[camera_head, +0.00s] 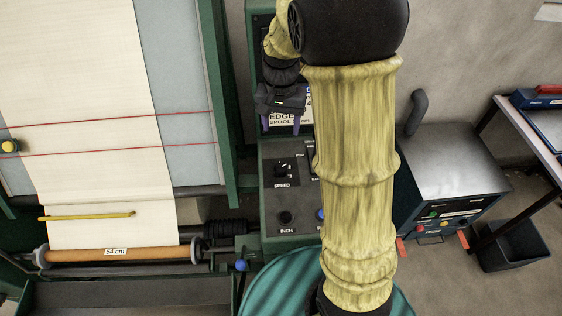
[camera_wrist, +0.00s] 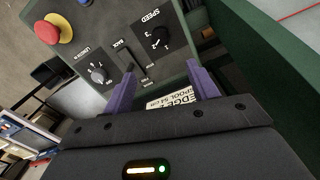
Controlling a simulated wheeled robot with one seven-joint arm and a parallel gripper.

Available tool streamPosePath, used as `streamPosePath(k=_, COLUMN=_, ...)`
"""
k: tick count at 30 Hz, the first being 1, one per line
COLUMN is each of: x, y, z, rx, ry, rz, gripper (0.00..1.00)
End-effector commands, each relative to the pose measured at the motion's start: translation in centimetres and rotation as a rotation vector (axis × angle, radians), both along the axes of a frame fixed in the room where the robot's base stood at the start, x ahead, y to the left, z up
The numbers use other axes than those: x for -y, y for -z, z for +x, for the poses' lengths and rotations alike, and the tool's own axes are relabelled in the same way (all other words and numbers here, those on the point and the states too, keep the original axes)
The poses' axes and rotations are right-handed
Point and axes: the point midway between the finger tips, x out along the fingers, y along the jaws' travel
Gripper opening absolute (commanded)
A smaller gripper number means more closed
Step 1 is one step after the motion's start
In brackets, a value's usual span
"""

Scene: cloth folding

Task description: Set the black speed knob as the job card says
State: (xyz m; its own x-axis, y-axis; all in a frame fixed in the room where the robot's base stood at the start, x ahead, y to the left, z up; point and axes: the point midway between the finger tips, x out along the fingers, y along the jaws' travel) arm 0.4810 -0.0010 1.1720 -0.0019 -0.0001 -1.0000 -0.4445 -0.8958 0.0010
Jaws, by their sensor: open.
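The black speed knob (camera_head: 281,168) sits on the dark control panel above the word SPEED, with small numerals beside it. In the wrist view the speed knob (camera_wrist: 160,38) is beyond and between my fingertips; I cannot tell surely which numeral it points at. My gripper (camera_head: 281,124) is open, its purple fingers pointing down just above the panel in the head view, apart from the knob. In the wrist view my gripper (camera_wrist: 160,80) is empty. A white card (camera_head: 302,113) reading EDGE and SPOOL is partly hidden by my gripper and arm; part of the card (camera_wrist: 176,99) shows between the fingers.
A green machine with cream cloth (camera_head: 85,90) stands left. A grey cabinet (camera_head: 450,165) stands right.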

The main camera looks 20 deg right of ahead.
Motion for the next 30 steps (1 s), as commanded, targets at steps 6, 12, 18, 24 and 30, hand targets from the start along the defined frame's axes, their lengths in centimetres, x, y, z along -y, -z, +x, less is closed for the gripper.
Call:
streamPosePath(k=6, x=0.0, y=0.3, z=0.0, rx=0.0, ry=-0.001, rz=0.0, gripper=0.59)
streamPosePath(k=12, x=0.0, y=2.1, z=-0.1, rx=-0.003, ry=-0.001, rz=0.0, gripper=0.59)
streamPosePath(k=18, x=0.0, y=5.5, z=-0.1, rx=-0.004, ry=-0.002, rz=0.0, gripper=0.59)
streamPosePath(k=24, x=0.0, y=9.1, z=-0.2, rx=-0.005, ry=0.0, rz=0.0, gripper=0.59)
streamPosePath(k=30, x=0.0, y=12.2, z=-0.1, rx=-0.003, ry=-0.003, rz=0.0, gripper=0.59)
